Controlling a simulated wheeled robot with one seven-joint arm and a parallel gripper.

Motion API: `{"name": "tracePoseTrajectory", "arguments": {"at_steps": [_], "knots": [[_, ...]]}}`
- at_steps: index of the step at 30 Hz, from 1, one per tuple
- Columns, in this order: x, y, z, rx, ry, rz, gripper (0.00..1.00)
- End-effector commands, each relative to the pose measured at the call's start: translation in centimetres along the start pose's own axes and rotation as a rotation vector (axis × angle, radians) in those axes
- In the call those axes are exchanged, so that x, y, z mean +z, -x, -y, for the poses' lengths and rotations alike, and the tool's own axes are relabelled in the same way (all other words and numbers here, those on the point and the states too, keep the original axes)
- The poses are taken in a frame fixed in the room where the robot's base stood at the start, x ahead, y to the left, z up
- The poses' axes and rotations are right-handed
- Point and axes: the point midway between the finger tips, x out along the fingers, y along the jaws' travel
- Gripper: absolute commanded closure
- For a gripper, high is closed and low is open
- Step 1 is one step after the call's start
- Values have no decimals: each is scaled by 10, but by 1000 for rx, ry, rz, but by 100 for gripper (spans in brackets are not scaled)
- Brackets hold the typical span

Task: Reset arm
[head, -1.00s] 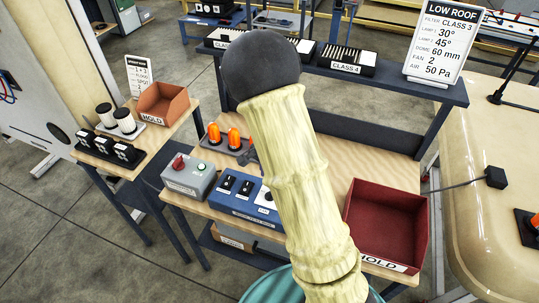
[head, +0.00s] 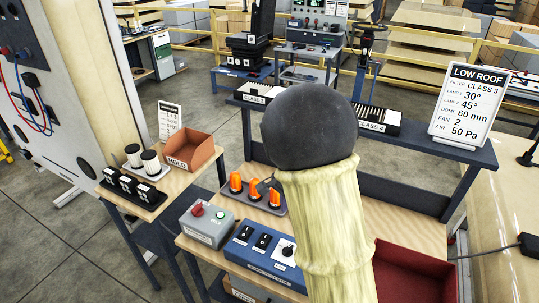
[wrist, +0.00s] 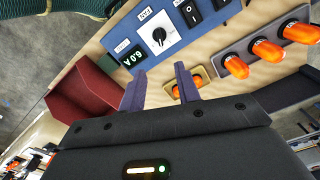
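My arm, in a pale ribbed cover with a dark round joint, rises through the middle of the head view and hides most of my gripper. In the wrist view the two dark fingers of my gripper (wrist: 160,86) stand apart with nothing between their tips. Beyond them is the bench with a blue control box (wrist: 150,30), whose knob and switches face up. It also shows in the head view (head: 242,258).
A red bin (head: 415,265) stands on the bench at right, partly behind my arm. A side table at left holds an orange-brown HOLD bin (head: 190,150). A LOW ROOF sign (head: 465,105) stands on the rear shelf.

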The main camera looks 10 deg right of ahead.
Motion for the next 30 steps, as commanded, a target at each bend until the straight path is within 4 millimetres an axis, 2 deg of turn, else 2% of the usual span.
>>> {"name": "tracePoseTrajectory", "arguments": {"at_steps": [5, 8, 15, 21, 24, 30], "knots": [[2, 1, -7, -7, 39, 2, 67], [8, 3, -22, -27, 136, -1, 67], [43, 12, -80, -100, 607, -83, 67], [69, 16, -115, -118, 949, -189, 67], [73, 16, -121, -117, 1013, -210, 67], [73, 16, -120, -117, 1020, -212, 67]]}}
